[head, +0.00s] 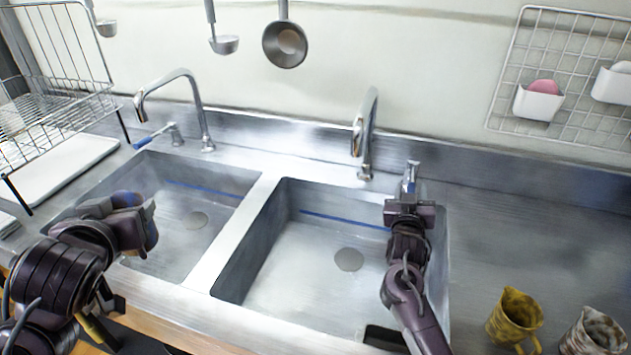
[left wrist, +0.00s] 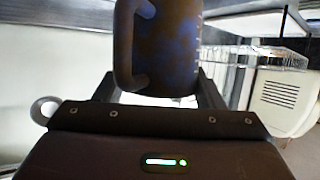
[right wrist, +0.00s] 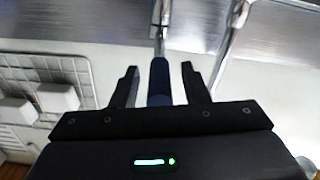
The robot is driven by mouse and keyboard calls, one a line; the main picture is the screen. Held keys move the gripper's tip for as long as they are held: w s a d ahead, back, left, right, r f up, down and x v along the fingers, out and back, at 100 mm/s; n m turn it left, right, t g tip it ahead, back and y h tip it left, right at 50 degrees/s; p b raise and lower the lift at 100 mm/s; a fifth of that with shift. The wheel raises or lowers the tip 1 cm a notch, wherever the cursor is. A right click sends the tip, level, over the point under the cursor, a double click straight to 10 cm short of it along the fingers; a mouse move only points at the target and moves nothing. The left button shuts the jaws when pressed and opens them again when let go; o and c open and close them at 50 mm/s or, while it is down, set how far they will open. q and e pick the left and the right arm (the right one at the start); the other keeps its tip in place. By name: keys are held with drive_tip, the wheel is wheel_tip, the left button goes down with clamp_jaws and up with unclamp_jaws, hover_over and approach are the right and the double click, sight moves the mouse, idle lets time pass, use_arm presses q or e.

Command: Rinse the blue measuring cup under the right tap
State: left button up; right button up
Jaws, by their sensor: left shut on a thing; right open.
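The blue measuring cup (left wrist: 165,45) is in my left gripper, its handle to the left in the left wrist view; its patchy blue and brown side fills the space between the fingers. In the head view my left gripper (head: 135,222) is over the left basin, and the arm largely hides the cup. The right tap (head: 368,115) arches behind the right basin, with its lever (head: 410,180) to its right. My right gripper (head: 410,205) is just in front of that lever. In the right wrist view the lever's dark blue handle (right wrist: 159,80) lies between the open fingers.
The left tap (head: 190,95) has a blue lever (head: 155,136). The right basin (head: 320,265) is empty. A yellow cup (head: 514,318) and a grey patterned cup (head: 594,332) stand on the right counter. A wire dish rack (head: 60,100) is at left. Ladles hang above.

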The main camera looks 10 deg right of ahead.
clamp_jaws()
idle(0.3)
use_arm(q)
drive_tip(key=shift+r+p, duration=0.35)
drive_tip(key=shift+r, duration=0.3)
use_arm(e)
drive_tip(key=d+n+y, duration=0.1)
drive_tip(key=s+d+n+t+y, duration=0.1)
drive_tip(key=y, duration=0.1)
drive_tip(key=shift+s+d+t, duration=0.1)
drive_tip(key=shift+d+t, duration=0.2)
unclamp_jaws()
drive_tip(key=shift+s, duration=0.15)
